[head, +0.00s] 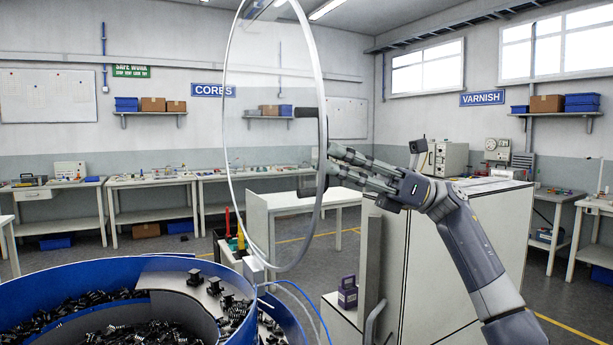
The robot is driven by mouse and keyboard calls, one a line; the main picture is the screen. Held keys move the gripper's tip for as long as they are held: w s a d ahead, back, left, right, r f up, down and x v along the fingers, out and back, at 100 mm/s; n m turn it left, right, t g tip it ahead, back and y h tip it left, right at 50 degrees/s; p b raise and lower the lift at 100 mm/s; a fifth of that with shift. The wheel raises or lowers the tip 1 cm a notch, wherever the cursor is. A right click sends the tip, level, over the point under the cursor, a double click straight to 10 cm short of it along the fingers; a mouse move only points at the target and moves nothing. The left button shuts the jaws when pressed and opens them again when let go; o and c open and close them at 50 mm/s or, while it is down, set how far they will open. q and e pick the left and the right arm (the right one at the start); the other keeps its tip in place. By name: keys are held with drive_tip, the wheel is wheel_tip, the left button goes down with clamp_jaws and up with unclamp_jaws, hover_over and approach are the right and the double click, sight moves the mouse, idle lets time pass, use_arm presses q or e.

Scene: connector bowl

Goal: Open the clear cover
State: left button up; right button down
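The clear cover (262,150) is a large transparent disc with a pale rim. It stands nearly upright, tilted up above the blue bowl (60,292), so the bowl's top is uncovered. My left gripper is out of view.
Black connectors (45,318) fill the bowl, and several sit on its track. A light cabinet (455,250) with a grey bar handle stands close under my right arm. A purple-grey padlock-shaped item (347,293) sits beside it. A white table (262,215) stands behind the cover.

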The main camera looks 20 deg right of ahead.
drive_tip(key=shift+w+d+f+m+y+b, duration=0.1)
drive_tip(key=shift+d+f+y+b, duration=0.15)
drive_tip(key=shift+d, duration=0.35)
drive_tip(key=shift+w+d+f+m+y+b, duration=0.1)
drive_tip(key=shift+w+d+f+y+b, duration=0.1)
drive_tip(key=shift+d+y, duration=0.3)
drive_tip(key=shift+w+d+f+m+y+b, duration=0.15)
drive_tip(key=shift+d+b, duration=0.1)
drive_tip(key=shift+d, duration=0.45)
drive_tip(key=shift+s, duration=0.1)
drive_tip(key=c, duration=1.6)
unclamp_jaws()
drive_tip(key=v, duration=1.2)
